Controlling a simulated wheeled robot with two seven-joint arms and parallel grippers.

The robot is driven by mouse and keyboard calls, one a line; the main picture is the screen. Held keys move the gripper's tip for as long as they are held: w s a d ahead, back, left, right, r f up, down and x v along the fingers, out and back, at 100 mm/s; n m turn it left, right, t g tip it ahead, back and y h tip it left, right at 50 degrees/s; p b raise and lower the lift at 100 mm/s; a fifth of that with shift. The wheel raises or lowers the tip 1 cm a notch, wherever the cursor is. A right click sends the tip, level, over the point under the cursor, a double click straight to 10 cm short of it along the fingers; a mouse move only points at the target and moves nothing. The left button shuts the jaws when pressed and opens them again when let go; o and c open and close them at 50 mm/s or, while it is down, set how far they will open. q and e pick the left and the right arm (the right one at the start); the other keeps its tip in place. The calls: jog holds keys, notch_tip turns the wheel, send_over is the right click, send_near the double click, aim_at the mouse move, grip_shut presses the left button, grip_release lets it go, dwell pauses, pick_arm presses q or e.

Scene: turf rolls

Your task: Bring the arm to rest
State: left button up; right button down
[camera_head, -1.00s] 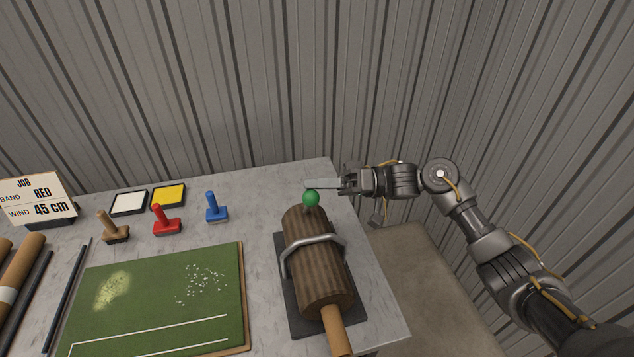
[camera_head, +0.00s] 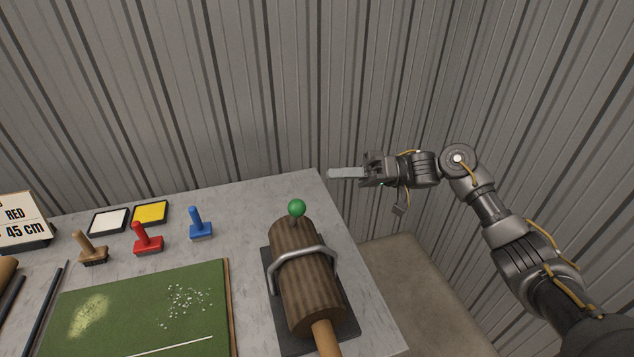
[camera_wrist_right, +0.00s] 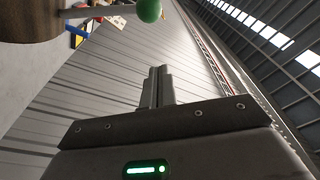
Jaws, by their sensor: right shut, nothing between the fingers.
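My right gripper (camera_head: 346,173) is shut and empty, held in the air just past the table's far right corner. Its closed fingers also show in the right wrist view (camera_wrist_right: 156,88). My right arm reaches in from the lower right of the head view. Nearest to the gripper is the green ball knob (camera_head: 297,208) on top of the brown ribbed roller (camera_head: 306,290), to its lower left and apart from it. The green knob also shows at the top of the right wrist view (camera_wrist_right: 149,10). My left gripper is not in view.
The grey table (camera_head: 250,215) holds red (camera_head: 148,240), blue (camera_head: 200,225) and tan (camera_head: 91,250) stamps, white (camera_head: 108,222) and yellow (camera_head: 151,212) pads, a green turf mat (camera_head: 140,310) and a job sign (camera_head: 24,222). A corrugated wall (camera_head: 200,90) stands behind. The roller sits under a metal bracket (camera_head: 300,257).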

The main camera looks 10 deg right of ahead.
jog(key=shift+w+d, duration=0.15)
jog(key=shift+d, duration=0.1)
jog(key=shift+d, duration=0.1)
